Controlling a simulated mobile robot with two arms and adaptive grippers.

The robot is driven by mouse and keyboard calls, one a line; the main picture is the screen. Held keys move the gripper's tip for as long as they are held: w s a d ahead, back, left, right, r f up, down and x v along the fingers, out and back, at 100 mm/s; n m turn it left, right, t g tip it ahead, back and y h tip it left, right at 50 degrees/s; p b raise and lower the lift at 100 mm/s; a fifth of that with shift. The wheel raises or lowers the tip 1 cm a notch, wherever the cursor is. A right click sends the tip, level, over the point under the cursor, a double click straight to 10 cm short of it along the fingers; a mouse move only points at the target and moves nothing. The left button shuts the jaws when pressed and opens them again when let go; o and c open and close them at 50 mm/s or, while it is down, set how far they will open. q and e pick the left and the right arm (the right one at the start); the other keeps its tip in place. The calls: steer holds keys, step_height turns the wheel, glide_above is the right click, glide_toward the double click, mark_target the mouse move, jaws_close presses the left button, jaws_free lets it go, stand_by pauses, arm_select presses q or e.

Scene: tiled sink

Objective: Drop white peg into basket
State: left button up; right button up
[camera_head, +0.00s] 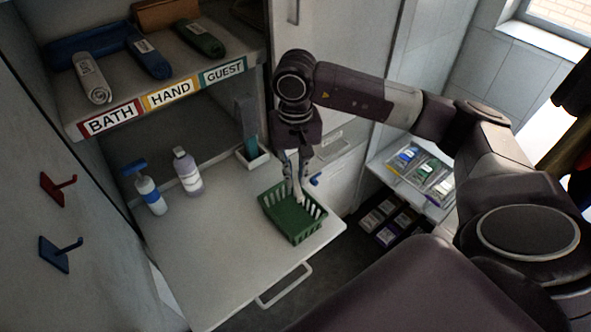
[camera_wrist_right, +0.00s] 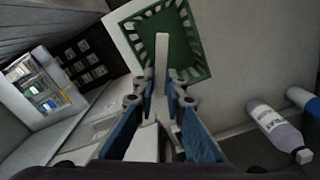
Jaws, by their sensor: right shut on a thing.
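My right gripper (camera_head: 293,160) points down over the green basket (camera_head: 293,228), which stands on the pulled-out white shelf. The gripper is shut on the white peg (camera_head: 298,193), whose lower part shows against the basket's opening. In the right wrist view the peg (camera_wrist_right: 162,62) sticks out beyond the fingertips (camera_wrist_right: 168,95), in front of the basket (camera_wrist_right: 205,62). I cannot tell whether the peg touches the basket. My left gripper is not in view.
A white-and-blue bottle (camera_head: 151,196) and a lilac bottle (camera_head: 187,172) stand left on the shelf. A small white holder (camera_head: 253,158) is behind the basket. Rolled towels (camera_head: 92,78) lie above. A clear tray (camera_head: 421,170) is at right. The shelf front is bare.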

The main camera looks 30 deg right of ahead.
mark_target(296, 180)
steer(key=o, duration=0.8)
steer(key=shift+r, duration=0.1)
step_height(296, 180, up, 12)
steer(key=shift+f, duration=0.1)
stand_by(0.5)
